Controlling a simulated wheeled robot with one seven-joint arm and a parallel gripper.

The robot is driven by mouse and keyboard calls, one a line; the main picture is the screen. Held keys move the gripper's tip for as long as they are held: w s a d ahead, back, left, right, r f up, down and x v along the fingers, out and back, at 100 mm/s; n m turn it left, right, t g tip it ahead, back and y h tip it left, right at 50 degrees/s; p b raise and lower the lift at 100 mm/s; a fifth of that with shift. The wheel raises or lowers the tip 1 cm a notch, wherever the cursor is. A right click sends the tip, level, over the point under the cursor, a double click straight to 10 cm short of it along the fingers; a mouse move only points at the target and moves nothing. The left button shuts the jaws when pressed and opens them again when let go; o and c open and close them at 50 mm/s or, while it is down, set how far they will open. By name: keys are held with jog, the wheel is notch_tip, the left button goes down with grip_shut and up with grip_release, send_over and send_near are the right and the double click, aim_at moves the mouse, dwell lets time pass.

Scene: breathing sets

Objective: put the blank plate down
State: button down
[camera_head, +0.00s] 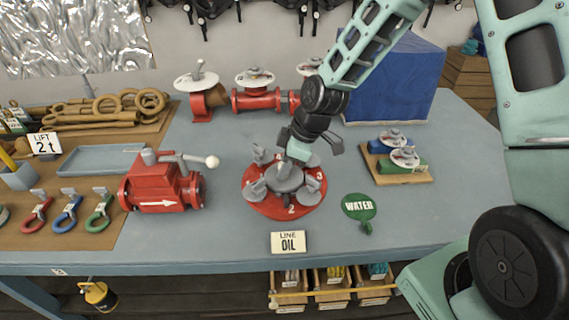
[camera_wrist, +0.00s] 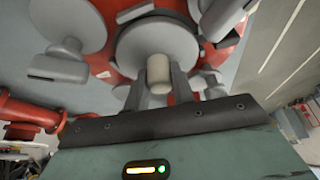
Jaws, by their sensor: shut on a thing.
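The blank plate (camera_head: 284,181) is a grey disc with a short pale stub on top. My gripper (camera_head: 291,165) reaches down from above and is shut on that stub. In the wrist view, the two fingers of my gripper (camera_wrist: 158,88) stand either side of the stub, with the blank plate (camera_wrist: 140,45) below it. The plate is over the middle of a round red flange (camera_head: 268,208) marked with numbers. Several grey clamps (camera_head: 257,189) stand around the flange's edge. I cannot tell whether the plate touches the flange; its underside is hidden.
A red valve (camera_head: 160,190) with a white-knobbed lever stands left of the flange. A "LINE OIL" sign (camera_head: 289,242) is in front and a green "WATER" tag (camera_head: 358,206) to the right. A wooden board (camera_head: 402,178) with small valves lies farther right. Grey table (camera_head: 225,232) is bare between them.

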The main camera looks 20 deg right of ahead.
jog(key=shift+f, duration=0.2)
jog(key=c, duration=1.2)
grip_release()
jog(key=shift+r, duration=0.1)
